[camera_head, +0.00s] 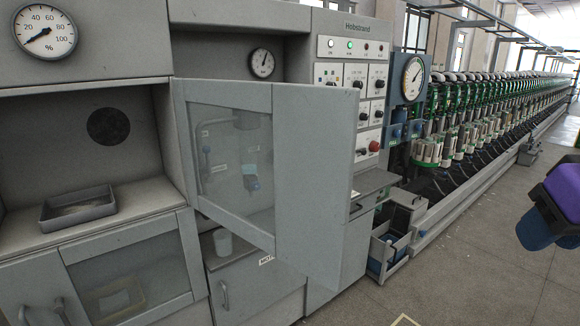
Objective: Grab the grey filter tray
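The grey filter tray (80,220) is a shallow rectangular tray with raised walls. It sits on the grey shelf (30,240) of the open bay at the far left, below a round percent gauge (45,32). A paler patch shows on its floor. Nothing touches it from above. My gripper's fingers do not show. A purple and blue part, probably of my arm, shows at the right edge, far from the tray.
A glazed cabinet door (323,185) stands swung open just right of the tray's bay. A white cup (222,241) sits low behind it. A control panel (352,100) and a blue bin (382,252) stand farther right. The floor (470,265) at right is mostly clear.

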